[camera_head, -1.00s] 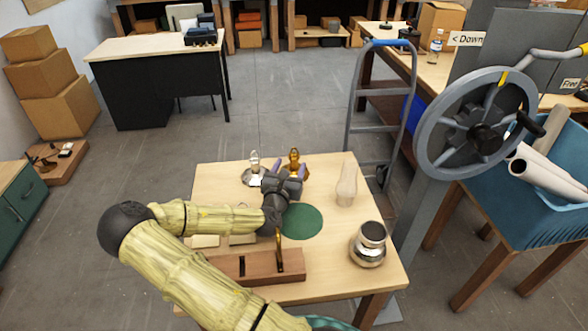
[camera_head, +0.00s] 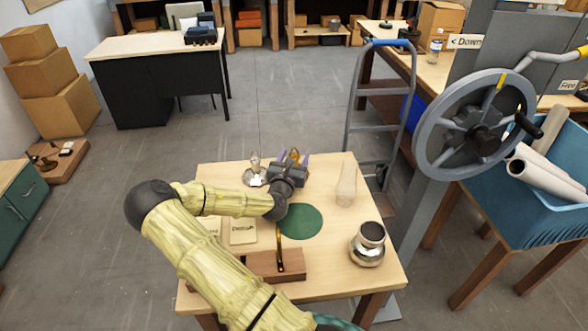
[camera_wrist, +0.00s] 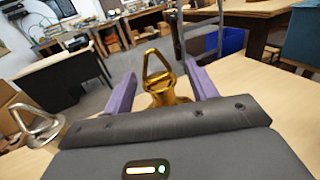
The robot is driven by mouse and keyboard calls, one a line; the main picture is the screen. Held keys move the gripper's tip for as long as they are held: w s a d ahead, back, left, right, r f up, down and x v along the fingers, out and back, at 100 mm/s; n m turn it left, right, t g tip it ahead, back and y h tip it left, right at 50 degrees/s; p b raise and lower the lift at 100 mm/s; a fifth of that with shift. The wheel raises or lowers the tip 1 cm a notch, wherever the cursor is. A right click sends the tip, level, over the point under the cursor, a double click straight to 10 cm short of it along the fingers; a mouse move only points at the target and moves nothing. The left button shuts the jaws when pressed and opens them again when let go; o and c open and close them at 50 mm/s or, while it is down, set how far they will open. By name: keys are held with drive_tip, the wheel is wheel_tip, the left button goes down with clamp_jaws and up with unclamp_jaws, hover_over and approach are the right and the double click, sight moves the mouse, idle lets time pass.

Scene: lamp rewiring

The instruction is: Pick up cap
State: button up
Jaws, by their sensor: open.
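Two caps with ring tops stand at the back of the wooden table. The brass cap (camera_head: 294,153) has a triangular loop and shows upright in the wrist view (camera_wrist: 160,83). The silver cap (camera_head: 255,167) stands to its left, and its loop shows at the left edge of the wrist view (camera_wrist: 38,126). My gripper (camera_head: 293,160) is open, with purple fingers. In the wrist view the brass cap appears between the fingers (camera_wrist: 160,76), with a gap on both sides. I cannot tell whether it is between them or just beyond. My gripper hides its lower part in the head view.
On the table (camera_head: 330,265) are a pale translucent shape (camera_head: 346,185), a shiny metal pot (camera_head: 368,245), a green disc (camera_head: 300,222), a wooden block (camera_head: 262,265) with a brass upright and a labelled card (camera_head: 243,231). A hand truck (camera_head: 381,110) stands behind.

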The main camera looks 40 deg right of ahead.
drive_tip(key=c, duration=1.1)
drive_tip(key=shift+r, duration=0.1)
wheel_tip(320, 180, up, 10)
drive_tip(key=shift+f, duration=0.1)
idle(0.3)
